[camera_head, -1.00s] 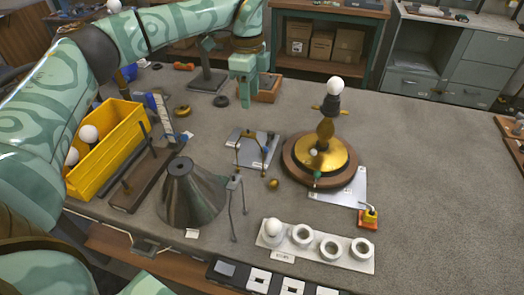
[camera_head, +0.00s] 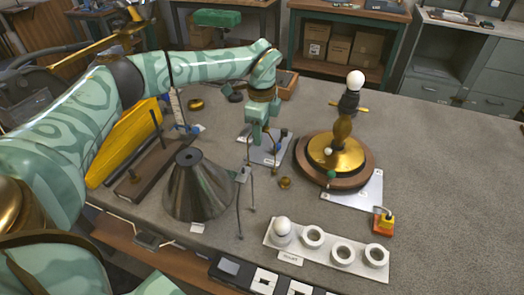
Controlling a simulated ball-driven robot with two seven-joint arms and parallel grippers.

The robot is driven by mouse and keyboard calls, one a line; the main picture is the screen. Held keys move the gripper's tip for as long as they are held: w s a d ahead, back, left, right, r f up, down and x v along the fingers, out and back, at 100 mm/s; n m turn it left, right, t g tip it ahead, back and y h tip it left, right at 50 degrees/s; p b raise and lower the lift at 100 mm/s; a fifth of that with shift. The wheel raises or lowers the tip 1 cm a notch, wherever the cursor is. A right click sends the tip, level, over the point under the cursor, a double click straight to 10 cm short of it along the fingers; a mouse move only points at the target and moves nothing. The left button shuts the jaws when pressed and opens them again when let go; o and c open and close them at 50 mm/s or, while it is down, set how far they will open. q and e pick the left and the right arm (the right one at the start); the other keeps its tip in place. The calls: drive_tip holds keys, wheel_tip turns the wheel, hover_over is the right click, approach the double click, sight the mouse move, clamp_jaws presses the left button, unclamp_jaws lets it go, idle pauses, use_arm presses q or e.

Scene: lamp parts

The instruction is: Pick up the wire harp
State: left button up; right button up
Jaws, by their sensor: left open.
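The wire harp (camera_head: 248,151) is a thin, dark, bent wire standing on a small light-grey plate (camera_head: 268,159), left of the lamp base. It is partly hidden behind my left gripper (camera_head: 259,143). My left gripper points down over the plate, open, with its fingers close to the harp. I cannot tell whether they touch it or stand around it. My right gripper is not in view.
The lamp (camera_head: 341,150) with its brass stem and white bulb stands close to the right. A dark metal shade (camera_head: 198,190) stands at the front left. A white socket tray (camera_head: 328,255) lies in front. The table's right side is clear.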

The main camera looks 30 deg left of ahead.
use_arm(q)
wheel_tip(320, 180, down, 2)
drive_tip(key=shift+r, duration=0.15)
drive_tip(key=shift+c, duration=0.6)
clamp_jaws()
drive_tip(key=shift+r, duration=0.1)
